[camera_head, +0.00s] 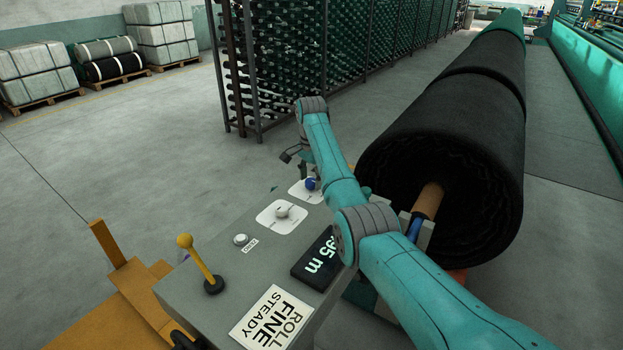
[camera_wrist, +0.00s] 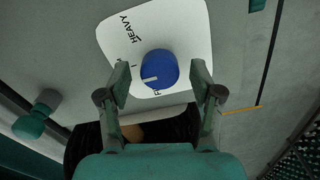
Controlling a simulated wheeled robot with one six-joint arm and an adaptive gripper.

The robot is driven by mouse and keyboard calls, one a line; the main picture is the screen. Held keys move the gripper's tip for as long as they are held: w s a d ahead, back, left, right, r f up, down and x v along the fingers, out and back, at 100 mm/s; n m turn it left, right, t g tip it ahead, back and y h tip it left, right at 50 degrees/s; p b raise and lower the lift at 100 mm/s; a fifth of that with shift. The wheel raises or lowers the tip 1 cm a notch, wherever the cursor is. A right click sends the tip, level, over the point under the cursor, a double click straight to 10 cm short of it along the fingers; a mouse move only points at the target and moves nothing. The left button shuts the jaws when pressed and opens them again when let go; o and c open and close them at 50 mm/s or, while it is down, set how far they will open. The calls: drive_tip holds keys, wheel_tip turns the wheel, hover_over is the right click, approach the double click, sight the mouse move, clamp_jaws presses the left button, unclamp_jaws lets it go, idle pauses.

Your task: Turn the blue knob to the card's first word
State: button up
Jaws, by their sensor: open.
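The blue knob (camera_head: 311,184) sits on a white plate on the console's far end. In the wrist view the blue knob (camera_wrist: 160,67) lies between the fingertips of my open gripper (camera_wrist: 160,77), with gaps on both sides. Its white pointer line points left in that view. The plate (camera_wrist: 182,25) reads HEAVY near its upper edge; a word starting with F is mostly hidden below the knob, and other small print is unreadable. The card (camera_head: 270,318) carries ROLL, large FINE, and STEADY. My gripper is largely hidden behind my arm in the head view.
On the grey console are a pale knob (camera_head: 282,212) on a white plate, a button (camera_head: 240,239), a yellow lever (camera_head: 200,262) and a display (camera_head: 318,260) partly hidden by my arm. A large black netting roll (camera_head: 450,150) lies to the right. Open floor is left.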

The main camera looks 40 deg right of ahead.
drive_tip(key=c, duration=1.1)
drive_tip(key=shift+c, duration=0.2)
drive_tip(key=n, duration=1.2)
drive_tip(key=shift+n, duration=0.3)
